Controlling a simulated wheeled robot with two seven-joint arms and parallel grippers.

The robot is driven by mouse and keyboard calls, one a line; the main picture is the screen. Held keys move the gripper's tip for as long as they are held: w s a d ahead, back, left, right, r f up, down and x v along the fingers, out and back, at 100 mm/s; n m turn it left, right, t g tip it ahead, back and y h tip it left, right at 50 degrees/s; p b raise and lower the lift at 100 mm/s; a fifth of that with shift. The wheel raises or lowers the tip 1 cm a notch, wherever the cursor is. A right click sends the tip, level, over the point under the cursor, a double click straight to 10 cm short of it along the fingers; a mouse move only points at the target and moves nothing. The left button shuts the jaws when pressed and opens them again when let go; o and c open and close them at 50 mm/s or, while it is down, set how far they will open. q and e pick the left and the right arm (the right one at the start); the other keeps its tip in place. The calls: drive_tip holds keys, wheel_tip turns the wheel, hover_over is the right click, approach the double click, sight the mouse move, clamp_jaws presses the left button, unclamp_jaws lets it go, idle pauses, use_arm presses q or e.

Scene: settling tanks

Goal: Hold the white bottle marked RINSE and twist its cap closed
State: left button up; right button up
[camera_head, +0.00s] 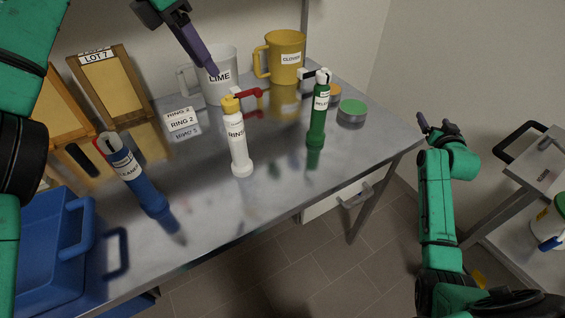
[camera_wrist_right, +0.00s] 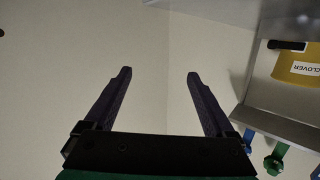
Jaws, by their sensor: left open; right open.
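The white bottle marked RINSE (camera_head: 238,150) stands upright on the metal table in the head view. Its yellow cap (camera_head: 230,104) is on top, with a red handle-like part (camera_head: 249,92) beside it. I cannot tell how tight the cap is. My left gripper (camera_head: 189,38) is open above and behind the bottle, apart from it, with a purple finger in front of the LIME mug. My right gripper (camera_head: 437,124) is open and empty beyond the table's right edge. Its two fingers also show in the right wrist view (camera_wrist_right: 157,92).
The LIME mug (camera_head: 222,88), yellow CLOVER mug (camera_head: 285,60) and green-lidded jar (camera_head: 352,112) are behind. A blue crate (camera_head: 45,240) is front left.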

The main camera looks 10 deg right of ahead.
drive_tip(key=w+a+r+n+t+y, duration=0.2)
drive_tip(key=w+a+r+t, duration=0.1)
drive_tip(key=a+r, duration=0.55)
drive_tip(key=w+a+r+n+t+y, duration=0.2)
drive_tip(key=w+a+r+n+t, duration=0.15)
drive_tip(key=a+r, duration=0.55)
drive_tip(key=s+a+r+n+t+y, duration=0.1)
drive_tip(key=s+a+r+n+y, duration=0.3)
drive_tip(key=a+r+y, duration=0.55)
drive_tip(key=s+a+r+n+t+y, duration=0.2)
drive_tip(key=s+a+r+n+y, duration=0.4)
drive_tip(key=a, duration=0.6)
drive_tip(key=m+g+h, duration=0.3)
drive_tip(key=g, duration=0.6)
approach(230, 132)
wheel_tip(230, 132, down, 4)
drive_tip(key=d, duration=0.1)
drive_tip(key=shift+t, duration=0.25)
drive_tip(key=x, duration=1)
drive_tip(key=d+x, duration=0.1)
drive_tip(key=x, duration=0.4)
drive_tip(key=shift+w+f, duration=0.2)
